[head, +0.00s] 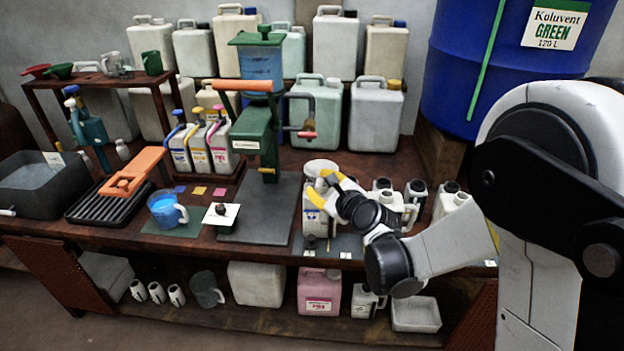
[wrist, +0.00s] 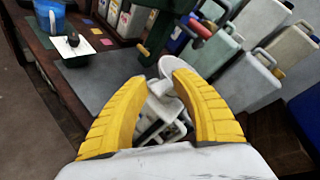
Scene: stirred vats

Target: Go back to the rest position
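My gripper (head: 327,186) has two yellow fingers and is at the front of the bench, right of the green press. In the wrist view the fingers (wrist: 163,82) stand apart, curved inward. A white jug (head: 312,217) with a pale round top stands on a dark mat by the fingers. Part of a white container shows between and beyond the fingers in the wrist view (wrist: 165,108). The fingers do not visibly close on it, though the view is partly blocked by the gripper. My arm comes in from the right.
The green press (head: 256,130) with its orange handle stands left of my gripper. Several white containers with dark openings (head: 415,190) stand close on the right. A blue measuring jug (head: 165,208) is farther left. A big blue drum (head: 480,70) stands behind.

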